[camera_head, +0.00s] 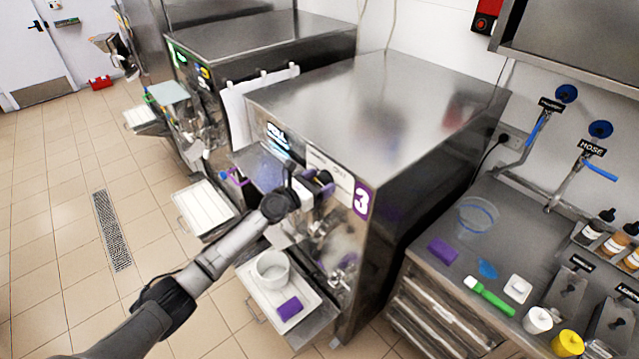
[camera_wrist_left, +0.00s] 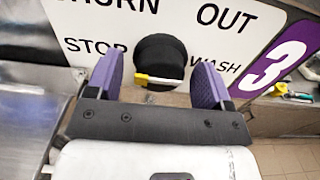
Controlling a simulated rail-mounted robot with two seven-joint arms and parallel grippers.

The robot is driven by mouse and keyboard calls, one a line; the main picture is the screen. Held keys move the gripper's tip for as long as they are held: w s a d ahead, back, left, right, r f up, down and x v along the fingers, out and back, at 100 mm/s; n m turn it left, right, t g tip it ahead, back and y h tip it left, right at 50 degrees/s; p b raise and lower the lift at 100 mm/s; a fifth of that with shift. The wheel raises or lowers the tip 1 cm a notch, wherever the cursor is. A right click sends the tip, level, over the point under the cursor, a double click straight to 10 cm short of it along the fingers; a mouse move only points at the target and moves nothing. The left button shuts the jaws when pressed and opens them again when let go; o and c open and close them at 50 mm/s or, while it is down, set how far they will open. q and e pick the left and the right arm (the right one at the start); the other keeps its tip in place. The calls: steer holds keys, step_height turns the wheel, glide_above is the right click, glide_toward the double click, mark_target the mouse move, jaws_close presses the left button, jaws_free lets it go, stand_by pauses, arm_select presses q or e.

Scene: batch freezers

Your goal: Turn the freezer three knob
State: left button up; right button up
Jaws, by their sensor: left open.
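Freezer three (camera_head: 400,85) is a steel machine with a purple "3" label on its front. In the left wrist view, its black round knob (camera_wrist_left: 160,52) carries a yellow and white pointer (camera_wrist_left: 157,80). The words STOP, WASH, OUT and a partly cut-off CHURN surround the knob on the white panel (camera_wrist_left: 190,20). My left gripper (camera_head: 318,182) is at this panel. In the wrist view its purple fingers (camera_wrist_left: 157,85) are open, one on each side of the knob, with gaps showing. In the head view the gripper hides the knob. My right gripper is not in view.
A tray (camera_head: 262,302) with a white tub (camera_head: 271,269) and a purple sponge (camera_head: 289,308) sits below the freezer's front. A counter with a clear jug (camera_head: 477,218) and a green-handled tool (camera_head: 488,296) stands at right. Another freezer (camera_head: 250,45) stands at left. Tiled floor is open at left.

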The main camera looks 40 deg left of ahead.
arm_select(q)
steer(key=c, duration=0.9)
